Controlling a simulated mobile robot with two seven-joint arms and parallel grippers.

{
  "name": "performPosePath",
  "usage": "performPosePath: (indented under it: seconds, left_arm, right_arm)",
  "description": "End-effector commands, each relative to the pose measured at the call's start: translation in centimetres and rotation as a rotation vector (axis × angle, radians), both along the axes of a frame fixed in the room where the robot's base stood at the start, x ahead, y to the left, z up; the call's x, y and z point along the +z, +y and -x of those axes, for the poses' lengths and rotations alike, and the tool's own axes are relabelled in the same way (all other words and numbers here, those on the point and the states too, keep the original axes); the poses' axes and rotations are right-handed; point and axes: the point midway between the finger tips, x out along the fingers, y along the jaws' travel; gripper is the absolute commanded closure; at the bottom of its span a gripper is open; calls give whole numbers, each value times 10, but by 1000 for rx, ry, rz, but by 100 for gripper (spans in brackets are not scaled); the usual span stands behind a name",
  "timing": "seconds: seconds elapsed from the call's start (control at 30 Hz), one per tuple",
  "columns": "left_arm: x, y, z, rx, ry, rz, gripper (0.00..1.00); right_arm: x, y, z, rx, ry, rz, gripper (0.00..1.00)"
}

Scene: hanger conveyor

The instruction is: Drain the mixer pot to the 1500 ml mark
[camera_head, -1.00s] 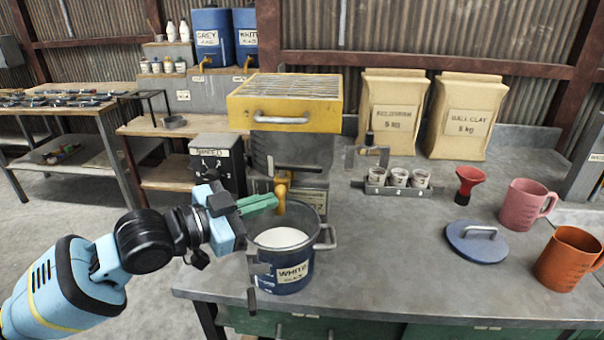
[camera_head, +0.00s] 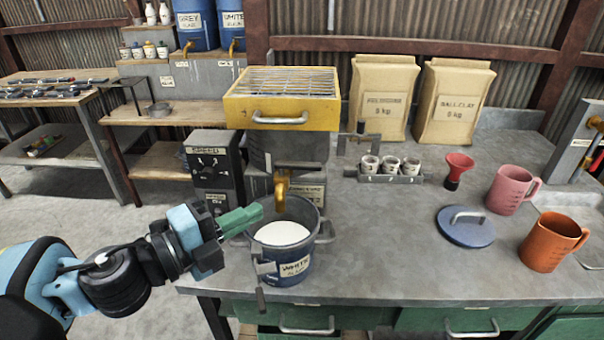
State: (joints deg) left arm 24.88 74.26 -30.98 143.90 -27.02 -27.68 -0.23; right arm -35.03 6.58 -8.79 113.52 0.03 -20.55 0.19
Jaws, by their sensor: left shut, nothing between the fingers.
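The mixer (camera_head: 287,152) stands on the bench under a yellow grated top (camera_head: 283,98) with a front handle. Its brass tap (camera_head: 281,184) points down over a blue pot (camera_head: 284,262) labelled WHITE, which holds white liquid (camera_head: 282,233). I cannot read a 1500 ml mark. My left gripper (camera_head: 258,212), with green fingers, is shut and empty at the left of the pot's rim, just left of and below the tap. It looks apart from the tap. My right gripper is not in view.
A speed control box (camera_head: 213,170) stands left of the mixer. A cup rack (camera_head: 390,177), red funnel (camera_head: 458,170), blue lid (camera_head: 466,226), pink jug (camera_head: 511,189) and orange jug (camera_head: 552,243) stand to the right. Bare bench (camera_head: 390,260) lies right of the pot.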

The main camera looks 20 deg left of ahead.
Motion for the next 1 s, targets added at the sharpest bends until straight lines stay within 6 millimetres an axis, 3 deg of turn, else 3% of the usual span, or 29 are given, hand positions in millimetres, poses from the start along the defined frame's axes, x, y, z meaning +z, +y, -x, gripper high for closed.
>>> performPosePath:
  seconds: [0.27, 1.0]
  left_arm:
    - [-2, -2, -5, 2, 3, 4, 100]
    - [-2, -26, -44, 1, 1, 4, 100]
  right_arm:
    - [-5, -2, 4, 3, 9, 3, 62]
    - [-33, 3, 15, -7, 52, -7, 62]
